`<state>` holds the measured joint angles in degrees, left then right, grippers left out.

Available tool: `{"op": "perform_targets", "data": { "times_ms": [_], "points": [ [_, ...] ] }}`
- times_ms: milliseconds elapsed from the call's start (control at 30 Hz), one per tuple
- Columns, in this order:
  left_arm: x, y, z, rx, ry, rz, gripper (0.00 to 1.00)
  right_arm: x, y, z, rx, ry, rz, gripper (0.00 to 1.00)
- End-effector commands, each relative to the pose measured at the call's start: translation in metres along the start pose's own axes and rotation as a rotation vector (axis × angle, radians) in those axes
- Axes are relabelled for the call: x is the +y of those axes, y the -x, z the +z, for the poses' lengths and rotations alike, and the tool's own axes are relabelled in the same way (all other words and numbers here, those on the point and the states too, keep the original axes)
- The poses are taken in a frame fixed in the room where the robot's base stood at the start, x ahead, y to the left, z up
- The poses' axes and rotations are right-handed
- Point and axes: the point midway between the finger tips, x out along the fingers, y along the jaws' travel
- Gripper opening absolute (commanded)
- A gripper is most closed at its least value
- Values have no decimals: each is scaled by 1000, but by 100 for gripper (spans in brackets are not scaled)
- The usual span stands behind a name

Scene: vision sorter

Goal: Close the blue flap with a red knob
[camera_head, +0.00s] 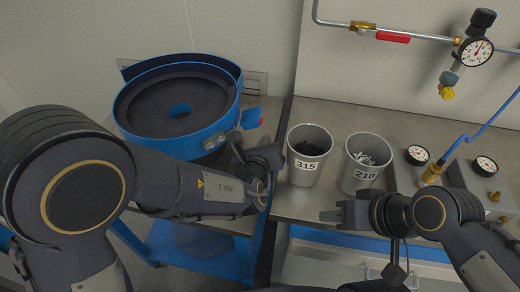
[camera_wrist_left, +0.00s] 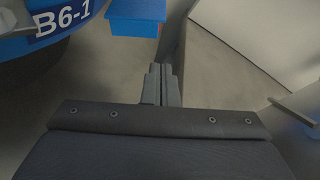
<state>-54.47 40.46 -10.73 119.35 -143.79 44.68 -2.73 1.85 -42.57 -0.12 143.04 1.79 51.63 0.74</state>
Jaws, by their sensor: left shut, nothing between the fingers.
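The blue flap (camera_head: 250,117) sticks out at the right side of the blue round bowl feeder (camera_head: 224,122). A small red spot, the knob (camera_head: 262,121), shows at its right edge. My left gripper (camera_head: 236,134) is just in front of the flap, close to the bowl's rim, and shut with nothing between its fingers. In the left wrist view the shut fingertips (camera_wrist_left: 161,68) point towards a blue block, likely the flap (camera_wrist_left: 137,17), with a gap visible; no red knob shows there. My right gripper (camera_head: 330,213) is over the table front, pointing left; its jaw opening is unclear.
Two grey cups, labelled 315 (camera_head: 309,154) and 210 (camera_head: 364,165), hold small parts right of my left gripper. Gauges and a valve (camera_head: 430,174) stand further right. A red-handled pipe (camera_head: 393,37) runs along the back wall. The bowl's label reads B6-1 (camera_wrist_left: 66,18).

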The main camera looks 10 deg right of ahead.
Motion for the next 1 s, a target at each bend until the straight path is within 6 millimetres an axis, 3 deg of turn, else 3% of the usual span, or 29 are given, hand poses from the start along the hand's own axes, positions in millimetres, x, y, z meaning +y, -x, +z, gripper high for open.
{"op": "perform_targets", "data": {
  "times_ms": [133,200,400,1000],
  "points": [
    [0,-27,4,-1,0,2,0,-2,4,-2,0,0,0,33],
    [-2,-19,20,-4,2,0,0,-5,10,-5,0,0,0,33],
    [0,-12,36,-1,1,0,0,-7,15,-8,0,0,0,33],
    [0,-11,39,-1,3,1,0,-6,14,-7,0,0,0,33]
  ]
}}
